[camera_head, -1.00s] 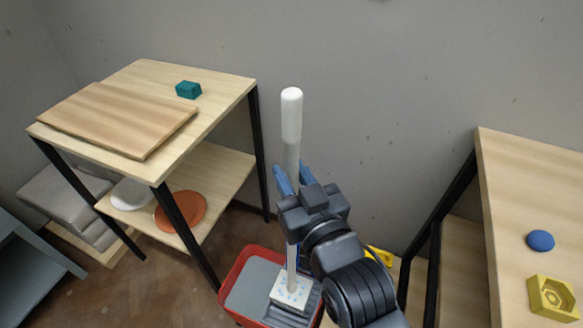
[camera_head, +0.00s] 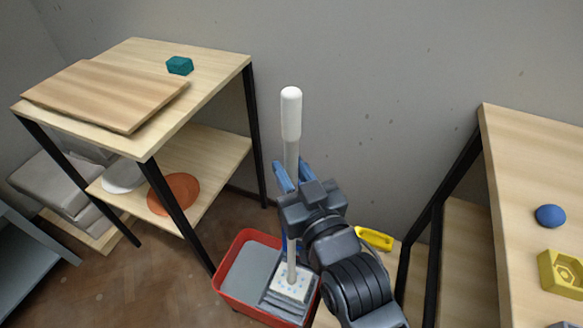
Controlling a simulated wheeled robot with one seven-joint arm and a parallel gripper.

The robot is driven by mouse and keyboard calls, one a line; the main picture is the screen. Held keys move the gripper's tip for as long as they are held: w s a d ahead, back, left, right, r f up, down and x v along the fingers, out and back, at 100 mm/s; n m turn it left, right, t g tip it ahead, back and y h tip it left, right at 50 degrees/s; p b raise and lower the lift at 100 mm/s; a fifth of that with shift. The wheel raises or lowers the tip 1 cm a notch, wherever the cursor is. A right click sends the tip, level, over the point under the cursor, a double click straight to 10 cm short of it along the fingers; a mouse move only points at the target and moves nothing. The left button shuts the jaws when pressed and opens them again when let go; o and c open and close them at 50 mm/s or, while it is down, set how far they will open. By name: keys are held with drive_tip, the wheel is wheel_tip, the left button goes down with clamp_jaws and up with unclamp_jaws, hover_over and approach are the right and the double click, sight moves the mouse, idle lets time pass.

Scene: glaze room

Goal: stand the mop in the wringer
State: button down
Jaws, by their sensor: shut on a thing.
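The mop (camera_head: 291,115) is upright, with a white grip at the top of its pale handle. My gripper (camera_head: 287,180), with blue fingers, is shut on the handle below that grip. The mop's white, blue-dotted head (camera_head: 292,279) shows at the lower end, over the grey wringer (camera_head: 288,303) at the right side of the red bucket (camera_head: 225,287). I cannot tell whether the head rests in the wringer or hangs just above it. My wrist hides part of the handle and the bucket's right side.
A wooden shelf unit (camera_head: 215,65) on the left carries a board (camera_head: 105,95) and a teal block (camera_head: 180,65). Plates lie on its lower shelf. A yellow object (camera_head: 374,238) is right of my wrist.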

drive_tip(key=shift+f+b, duration=0.45)
drive_tip(key=shift+f, duration=0.25)
idle(0.5)
drive_tip(key=c, duration=0.8)
unclamp_jaws()
drive_tip(key=shift+f, duration=0.15)
drive_tip(key=s+d+f+m+h+b, duration=0.1)
drive_tip(key=s+d+f+h, duration=0.1)
drive_tip(key=s+d, duration=0.7)
drive_tip(key=s+d+f+m+h, duration=0.25)
drive_tip(key=s+d, duration=0.45)
drive_tip(key=s, duration=0.5)
drive_tip(key=s+d+r+h, duration=0.1)
drive_tip(key=s+d, duration=0.1)
drive_tip(key=s, duration=0.3)
drive_tip(key=s+d+r+m+g+h, duration=0.1)
drive_tip(key=s+d, duration=0.1)
drive_tip(key=s, duration=0.4)
drive_tip(key=s+d+r+h, duration=0.1)
drive_tip(key=s+d+r, duration=0.1)
drive_tip(key=s, duration=0.3)
drive_tip(key=shift+s+d+r+m+g, duration=0.1)
drive_tip(key=shift+s+d+m+g, duration=0.15)
drive_tip(key=shift+d, duration=0.2)
